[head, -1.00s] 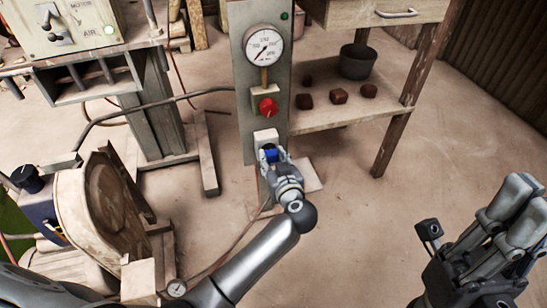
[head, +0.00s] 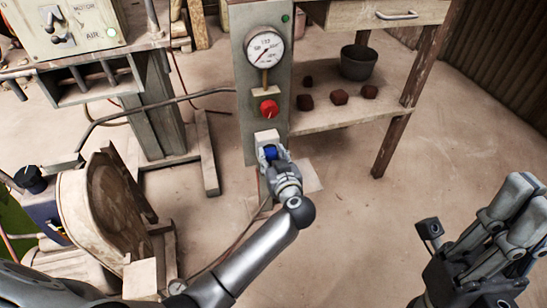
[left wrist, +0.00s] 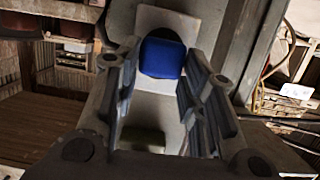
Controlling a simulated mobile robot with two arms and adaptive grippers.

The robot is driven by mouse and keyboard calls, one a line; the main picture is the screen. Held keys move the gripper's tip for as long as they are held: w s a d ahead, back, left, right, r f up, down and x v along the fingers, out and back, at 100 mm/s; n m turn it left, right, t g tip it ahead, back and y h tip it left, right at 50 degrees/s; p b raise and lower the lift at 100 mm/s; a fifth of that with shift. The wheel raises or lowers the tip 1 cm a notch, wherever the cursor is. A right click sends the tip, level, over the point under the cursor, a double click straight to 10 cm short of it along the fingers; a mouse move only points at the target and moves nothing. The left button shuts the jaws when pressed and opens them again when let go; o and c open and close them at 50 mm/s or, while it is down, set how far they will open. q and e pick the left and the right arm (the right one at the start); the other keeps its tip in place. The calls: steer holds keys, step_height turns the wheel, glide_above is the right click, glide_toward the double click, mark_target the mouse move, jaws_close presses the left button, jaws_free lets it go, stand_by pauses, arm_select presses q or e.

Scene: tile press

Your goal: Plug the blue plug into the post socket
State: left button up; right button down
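The blue plug (head: 270,152) is at the white socket block (head: 266,136) low on the grey post (head: 248,90). In the left wrist view the plug (left wrist: 162,57) sits against the socket's dark round face, on the pale plate (left wrist: 168,20). How deep it sits is hard to tell. My left gripper (head: 268,156) is at the post with its fingers on either side of the plug. In the left wrist view these fingers (left wrist: 158,75) stand apart and look open around it. My right gripper (head: 505,205) is far from the post at lower right, with nothing visible in it.
The post carries a gauge (head: 264,48), a red knob (head: 269,107) and a green lamp (head: 285,18). A wooden bench (head: 400,125) with a grey bucket (head: 358,62) and brown lumps stands right of it. A round wooden piece (head: 95,205) is at left. Floor at right is clear.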

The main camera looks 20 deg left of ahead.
arm_select(q)
steer(key=o, duration=0.4)
steer(key=v, duration=1.2)
steer(key=shift+s, duration=0.1)
